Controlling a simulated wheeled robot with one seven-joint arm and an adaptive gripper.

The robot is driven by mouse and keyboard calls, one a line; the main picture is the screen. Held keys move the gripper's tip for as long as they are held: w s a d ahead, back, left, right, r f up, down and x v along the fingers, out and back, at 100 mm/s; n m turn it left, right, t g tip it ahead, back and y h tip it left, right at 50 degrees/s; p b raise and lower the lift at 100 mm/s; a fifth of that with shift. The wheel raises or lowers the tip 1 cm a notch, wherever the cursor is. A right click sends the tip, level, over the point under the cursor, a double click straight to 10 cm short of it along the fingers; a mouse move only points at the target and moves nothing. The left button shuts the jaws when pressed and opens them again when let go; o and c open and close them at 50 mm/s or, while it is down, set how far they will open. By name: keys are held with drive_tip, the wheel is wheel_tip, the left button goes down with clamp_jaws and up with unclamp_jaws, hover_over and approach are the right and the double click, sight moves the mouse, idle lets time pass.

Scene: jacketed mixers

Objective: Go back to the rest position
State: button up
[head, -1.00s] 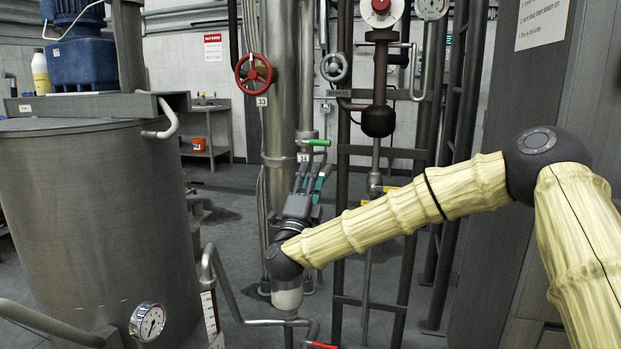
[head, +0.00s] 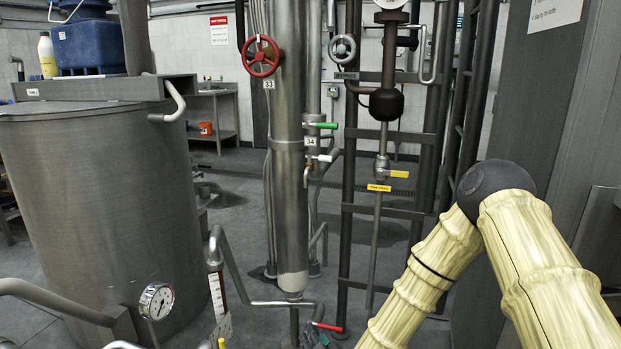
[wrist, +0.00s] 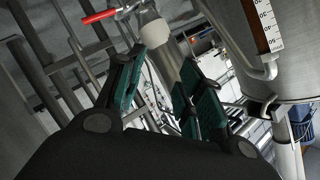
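My gripper (wrist: 163,82) shows in the wrist view with its two green-padded fingers apart and nothing between them. Beyond its left finger are a red-handled valve (wrist: 100,16) and a pale rounded pipe end (wrist: 154,34). In the head view only a bit of my gripper (head: 322,341) shows at the bottom edge, below the steel column and near the red lever (head: 328,327). My arm bends down from the right; its lower end is cut off by the frame.
The steel column (head: 288,190) carries a red handwheel (head: 261,56) and a green lever (head: 322,125). A large tank (head: 95,210) with a gauge (head: 157,301) stands left. Dark pipe racks (head: 347,180) and a yellow-handled valve (head: 398,174) stand right of the column. Grey floor lies between.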

drive_tip(key=s+d+f+n+g+h, duration=0.1)
drive_tip(key=s+d+f+n+g, duration=0.2)
drive_tip(key=s+f, duration=0.55)
drive_tip(key=s+d+f+g, duration=0.3)
drive_tip(key=s+d+f, duration=0.2)
drive_tip(key=s+f, duration=0.3)
drive_tip(key=s+d+f+n+g+h, duration=0.15)
drive_tip(key=s+d+g, duration=0.4)
drive_tip(key=s, duration=0.75)
drive_tip(key=s+d+f+n+g+h, duration=0.1)
drive_tip(key=s+d+f+g, duration=0.15)
drive_tip(key=s+d, duration=0.8)
wheel_tip(320, 180, up, 20)
drive_tip(key=s+a+p, duration=0.2)
drive_tip(key=p, duration=1.8)
drive_tip(key=shift+a, duration=0.3)
drive_tip(key=shift+a+f, duration=0.1)
